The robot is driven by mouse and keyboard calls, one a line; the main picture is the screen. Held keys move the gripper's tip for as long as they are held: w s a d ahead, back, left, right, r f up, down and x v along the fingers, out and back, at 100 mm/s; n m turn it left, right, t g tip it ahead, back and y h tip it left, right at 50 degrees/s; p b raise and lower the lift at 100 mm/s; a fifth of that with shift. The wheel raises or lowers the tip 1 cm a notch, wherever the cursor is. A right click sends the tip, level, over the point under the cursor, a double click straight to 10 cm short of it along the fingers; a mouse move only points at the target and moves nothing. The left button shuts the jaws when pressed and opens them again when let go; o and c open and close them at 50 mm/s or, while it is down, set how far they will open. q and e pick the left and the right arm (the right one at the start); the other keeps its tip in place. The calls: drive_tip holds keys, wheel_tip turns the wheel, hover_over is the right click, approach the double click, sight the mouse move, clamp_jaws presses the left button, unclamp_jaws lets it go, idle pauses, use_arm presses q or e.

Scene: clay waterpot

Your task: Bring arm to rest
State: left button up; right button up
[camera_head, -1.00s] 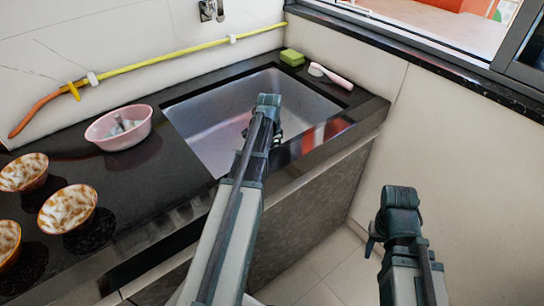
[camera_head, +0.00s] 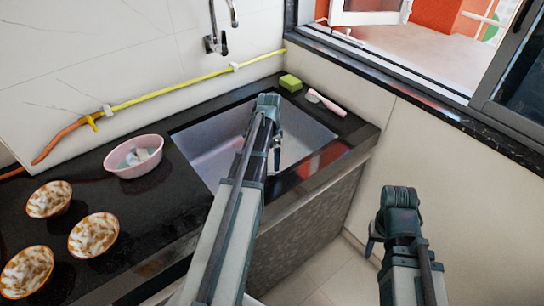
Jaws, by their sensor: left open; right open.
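My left arm reaches up the middle of the head view, over the sink (camera_head: 212,150). My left gripper (camera_head: 276,152) shows only in part behind the arm's wrist, pointing down over the basin; nothing is seen held in it. My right arm stands at the lower right, in front of the pale wall panel and off the counter. My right gripper (camera_head: 373,240) is mostly hidden behind its own wrist, with a small dark part showing at its left; no held object is seen. Both grippers are open.
Several patterned bowls (camera_head: 94,235) and a pink basin (camera_head: 136,157) stand on the black counter, left of the sink. A green sponge (camera_head: 291,82) and pink-handled brush (camera_head: 328,103) lie at its back right corner. A faucet (camera_head: 217,42) and yellow hose (camera_head: 177,89) are on the wall.

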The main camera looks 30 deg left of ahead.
use_arm(q)
drive_tip(key=shift+r, duration=0.55)
use_arm(e)
drive_tip(key=shift+r, duration=0.55)
